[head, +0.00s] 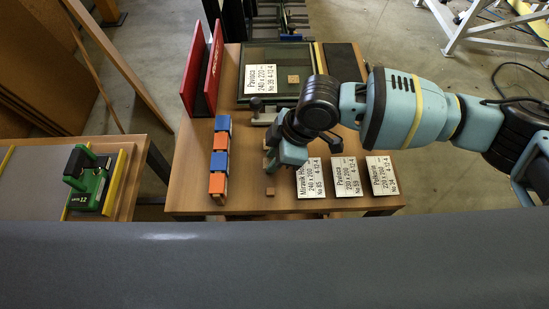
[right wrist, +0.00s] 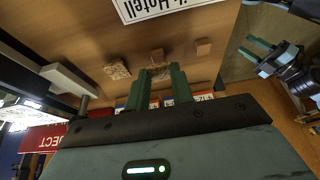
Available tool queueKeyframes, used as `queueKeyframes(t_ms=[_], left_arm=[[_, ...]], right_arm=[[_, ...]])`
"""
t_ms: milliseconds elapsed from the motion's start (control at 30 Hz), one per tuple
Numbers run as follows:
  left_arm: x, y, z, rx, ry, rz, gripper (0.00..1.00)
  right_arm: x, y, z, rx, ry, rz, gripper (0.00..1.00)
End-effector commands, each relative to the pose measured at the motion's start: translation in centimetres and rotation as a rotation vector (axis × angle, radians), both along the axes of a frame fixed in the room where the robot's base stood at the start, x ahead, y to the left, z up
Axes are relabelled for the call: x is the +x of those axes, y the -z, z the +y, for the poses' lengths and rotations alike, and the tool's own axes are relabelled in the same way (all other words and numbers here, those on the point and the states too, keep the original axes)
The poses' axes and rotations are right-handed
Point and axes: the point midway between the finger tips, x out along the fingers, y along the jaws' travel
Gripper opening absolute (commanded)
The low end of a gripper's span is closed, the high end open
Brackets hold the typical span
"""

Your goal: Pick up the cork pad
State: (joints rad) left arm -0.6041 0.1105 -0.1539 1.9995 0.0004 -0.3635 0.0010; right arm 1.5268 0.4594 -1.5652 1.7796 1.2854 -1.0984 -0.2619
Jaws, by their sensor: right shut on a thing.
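My right gripper (head: 269,160) is low over the wooden table, left of the white labels. In the right wrist view its two green fingers (right wrist: 160,84) are close together. They are shut on a small brown cork pad (right wrist: 157,68), which is largely hidden between them. Other small cork pads lie on the table in that view, one to the left (right wrist: 117,69) and one to the right (right wrist: 203,46). In the head view one cork pad (head: 270,191) lies near the table's front edge. My left gripper (right wrist: 254,48) shows at the right wrist view's upper right, open and empty.
Blue and orange blocks (head: 219,160) stand in a row left of the gripper. A red rack (head: 201,72) stands behind them. A framed glass pane (head: 263,56) lies at the back with a label and cork piece. Three labels (head: 345,176) lie right of the gripper.

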Motion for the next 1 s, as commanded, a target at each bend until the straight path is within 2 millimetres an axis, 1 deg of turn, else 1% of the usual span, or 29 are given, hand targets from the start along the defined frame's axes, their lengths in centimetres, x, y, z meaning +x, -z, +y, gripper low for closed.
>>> queueKeyframes(t_ms=[33, 100, 133, 267, 500, 700, 833, 1000], left_arm=[[0.1, -0.1, 0.0, 0.0, 0.001, -0.002, 0.36], [0.1, -0.1, 0.0, 0.0, 0.001, -0.002, 0.36], [0.2, -0.2, 0.0, 0.0, 0.001, -0.004, 0.36], [0.4, -0.5, 0.0, 0.001, 0.001, -0.01, 0.36], [0.7, -0.9, 0.1, 0.003, 0.001, -0.017, 0.36], [0.9, -1.1, 0.1, 0.002, 0.001, -0.022, 0.36], [0.9, -1.2, 0.1, 0.003, 0.001, -0.025, 0.36], [1.0, -1.3, 0.1, 0.002, 0.001, -0.026, 0.36]], right_arm=[[0.1, -1.0, 0.0, 0.002, -0.001, -0.004, 0.03], [0.1, -2.3, 0.0, 0.002, -0.001, -0.004, 0.03], [-0.3, -2.6, -0.1, 0.001, -0.002, -0.001, 0.03], [-3.1, -2.7, -0.7, 0.0, -0.003, 0.0, 0.03], [-8.9, -3.2, -1.9, 0.001, -0.003, 0.0, 0.03], [-12.8, -3.6, -2.7, 0.0, -0.002, 0.0, 0.03], [-14.5, -3.7, -3.0, 0.0, -0.002, 0.0, 0.03], [-15.5, -3.8, -3.2, -0.001, 0.0, -0.001, 0.03]])
